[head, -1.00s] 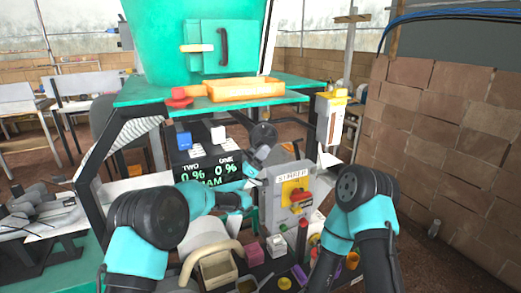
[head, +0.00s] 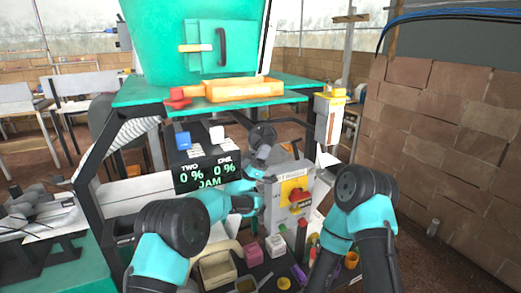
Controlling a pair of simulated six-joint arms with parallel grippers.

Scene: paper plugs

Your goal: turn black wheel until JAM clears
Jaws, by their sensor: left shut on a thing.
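The black wheel (head: 263,136) stands behind the grey switch box, at the right of the dark display (head: 207,172). The display reads TWO 0 %, ONE 0 % and JAM in green letters. My left gripper (head: 259,154) is just below the wheel and overlaps its lower edge in the head view. It is shut on the wheel; the exact contact is small and partly hidden by my arm. My right arm comes in at the lower right, and its gripper is not in view.
The grey switch box (head: 270,192) with a yellow plate and red handle stands close beside my left arm. Small blocks, a beige bin (head: 217,270) and a red post crowd the front. A green shelf with an orange tray (head: 245,90) is above. A brick wall stands at right.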

